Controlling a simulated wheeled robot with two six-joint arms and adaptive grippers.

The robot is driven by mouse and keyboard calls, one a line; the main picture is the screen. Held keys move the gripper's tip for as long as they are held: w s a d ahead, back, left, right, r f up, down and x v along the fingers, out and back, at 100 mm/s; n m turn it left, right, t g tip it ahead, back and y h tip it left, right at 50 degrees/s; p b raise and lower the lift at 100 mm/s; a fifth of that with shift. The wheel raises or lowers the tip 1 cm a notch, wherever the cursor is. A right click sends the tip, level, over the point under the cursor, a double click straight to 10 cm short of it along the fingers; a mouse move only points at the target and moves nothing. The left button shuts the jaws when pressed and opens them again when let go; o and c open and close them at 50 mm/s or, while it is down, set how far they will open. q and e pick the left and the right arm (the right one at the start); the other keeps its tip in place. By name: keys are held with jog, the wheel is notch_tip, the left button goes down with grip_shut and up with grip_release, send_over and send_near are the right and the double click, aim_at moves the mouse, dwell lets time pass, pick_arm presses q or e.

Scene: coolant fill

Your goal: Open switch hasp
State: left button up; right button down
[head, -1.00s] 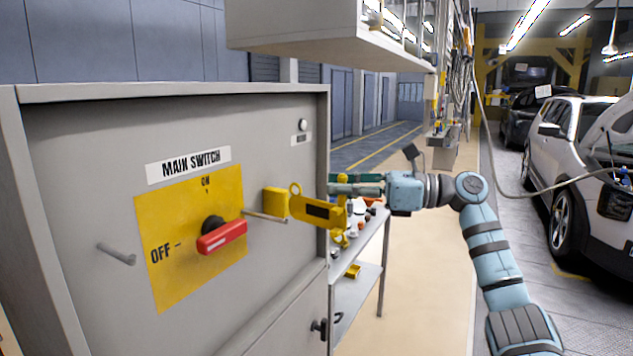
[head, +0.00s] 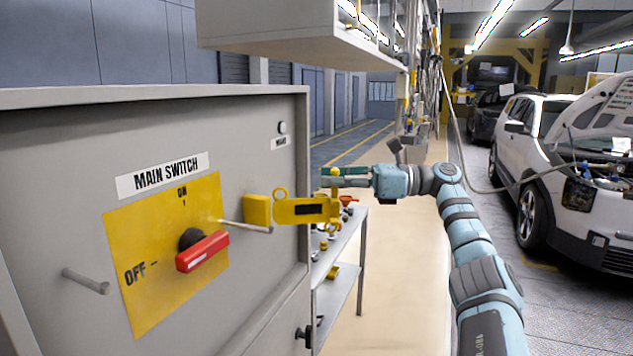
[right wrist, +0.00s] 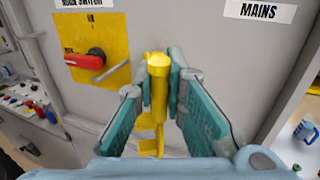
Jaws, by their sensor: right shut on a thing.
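The yellow switch hasp (head: 300,210) stands out from the grey cabinet front, swung to the right of the switch. Its mount is a yellow block (head: 257,210) on the cabinet. The red switch handle (head: 202,251) sits on the yellow plate (head: 140,298), its long side near the OFF mark. My right gripper (head: 332,180) is at the hasp's free end. In the right wrist view its green-lined fingers (right wrist: 175,88) are shut on the yellow knob of the hasp (right wrist: 157,75). My left gripper is not in view.
Metal pins (head: 86,281) stick out of the cabinet (head: 50,180) on both sides of the plate. A shelf cart (head: 345,262) with small parts stands behind my right gripper. A wall cupboard (head: 300,35) hangs above. A white car (head: 530,150) is at the right.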

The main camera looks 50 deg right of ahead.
dwell(0.4)
jog(key=c, duration=1.9)
grip_release()
jog(key=shift+o, duration=1.3)
jog(key=shift+w+d+f, duration=0.1)
jog(key=shift+d, duration=0.05)
